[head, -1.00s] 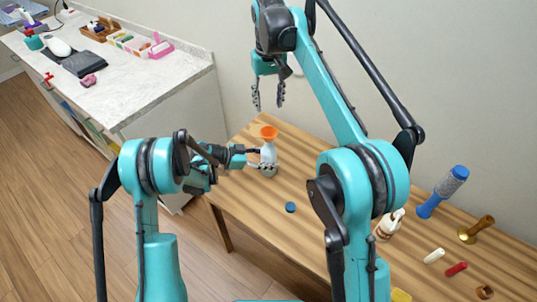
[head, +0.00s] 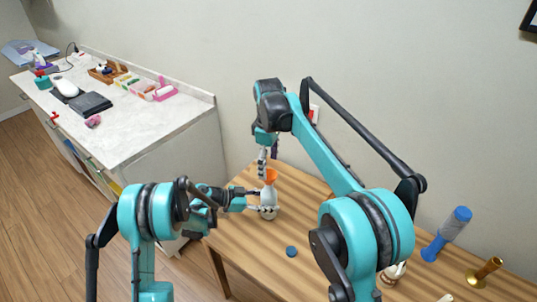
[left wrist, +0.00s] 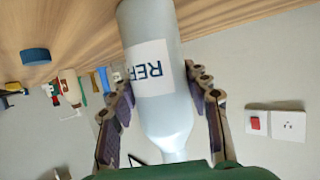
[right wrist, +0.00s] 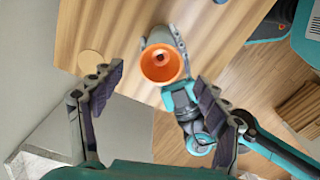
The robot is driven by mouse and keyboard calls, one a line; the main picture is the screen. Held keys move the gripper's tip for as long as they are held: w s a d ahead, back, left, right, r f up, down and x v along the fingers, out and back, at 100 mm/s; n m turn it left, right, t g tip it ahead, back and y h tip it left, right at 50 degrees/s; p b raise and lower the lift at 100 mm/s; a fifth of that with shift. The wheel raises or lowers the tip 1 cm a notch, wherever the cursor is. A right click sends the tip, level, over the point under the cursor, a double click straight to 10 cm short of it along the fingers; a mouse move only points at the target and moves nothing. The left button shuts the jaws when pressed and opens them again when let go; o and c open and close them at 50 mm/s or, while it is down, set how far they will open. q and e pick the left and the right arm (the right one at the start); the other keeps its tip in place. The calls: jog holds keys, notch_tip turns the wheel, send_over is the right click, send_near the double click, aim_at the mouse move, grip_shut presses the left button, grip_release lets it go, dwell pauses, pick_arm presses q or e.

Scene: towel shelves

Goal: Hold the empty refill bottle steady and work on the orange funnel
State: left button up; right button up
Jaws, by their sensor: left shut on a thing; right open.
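The pale refill bottle (head: 268,194) stands upright near the left end of the wooden table; its "REF" label shows in the left wrist view (left wrist: 150,68). The orange funnel (head: 270,176) sits at the bottle's mouth, and its wide opening faces the camera in the right wrist view (right wrist: 161,63). My left gripper (head: 262,201) is shut on the bottle from the left side, with a finger on each side of it (left wrist: 165,95). My right gripper (head: 268,165) is open and empty above the funnel; the funnel shows beyond its fingertips (right wrist: 158,80).
A blue cap (head: 291,251) lies on the table (head: 240,240) right of the bottle. A counter (head: 130,125) with several small items is at the left. The wall rises behind the table.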

aim_at(268, 174)
notch_tip(268, 174, down, 7)
jog(key=shift+f, duration=0.2)
jog(key=c, duration=1.3)
jog(key=shift+c, duration=0.2)
jog(key=shift+r, duration=0.1)
jog(key=shift+r, duration=2.7)
jog(key=shift+r, duration=2)
